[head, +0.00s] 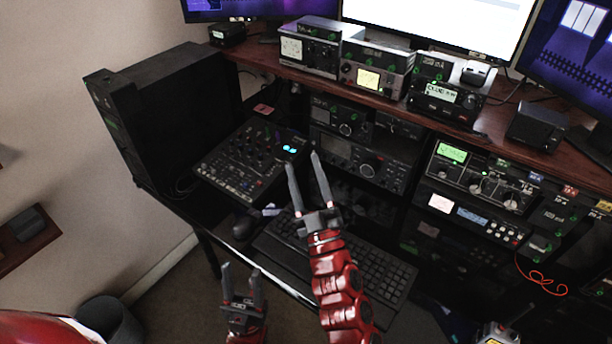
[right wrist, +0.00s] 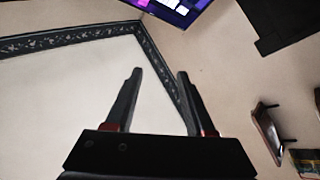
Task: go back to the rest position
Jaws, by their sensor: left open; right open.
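My left gripper (head: 241,270) is at the lower left of the head view, open and empty, over the floor in front of the desk. My right gripper (head: 302,160) is near the middle, its red arm rising from the bottom edge. It is open with nothing between its fingers and appears in front of the mixer and the radio stack. In the right wrist view its two fingers (right wrist: 158,100) are apart against a pale wall. A tuner unit with a green-lit meter and several knobs (head: 475,178) stands on the right, apart from both grippers.
A black keyboard (head: 376,272) lies behind my right arm. A mixer (head: 250,160) sits beside a black computer case (head: 165,110). Radios (head: 375,78) and monitors line the wooden shelf (head: 480,118). A dark bin (head: 110,320) stands on the floor at lower left.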

